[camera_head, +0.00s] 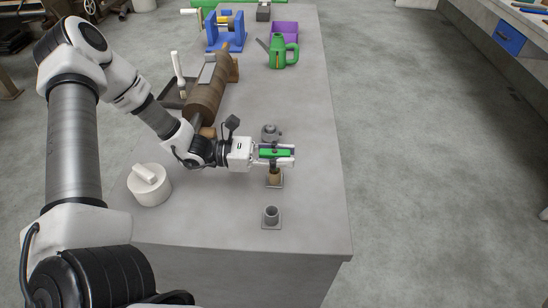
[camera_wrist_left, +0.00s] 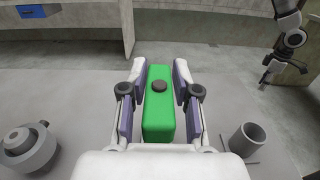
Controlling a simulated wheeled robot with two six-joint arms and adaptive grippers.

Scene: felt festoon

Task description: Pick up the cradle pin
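A green block with a dark round knob (camera_wrist_left: 159,86) lies between the fingers of my left gripper (camera_wrist_left: 160,72); I take it for the head of the cradle pin. It also shows green (camera_head: 274,153) in the head view. A tan cylindrical part (camera_head: 274,177) stands below it in a grey square-based holder (camera_head: 276,185). Whether the two are joined is hidden. My left gripper (camera_head: 290,155) has its fingers on either side of the block. In the wrist view narrow gaps show between pads and block, so it looks open. My right arm, at the wrist view's upper right, has its fingers too small to read (camera_wrist_left: 266,82).
An empty grey cup on a square base (camera_head: 271,215) stands nearer me. A grey knobbed piece (camera_head: 270,132) stands just beyond the gripper. A white round tub (camera_head: 149,187) is left. A brown roller (camera_head: 206,96), green watering can (camera_head: 282,52) and blue stand (camera_head: 226,38) stand farther back.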

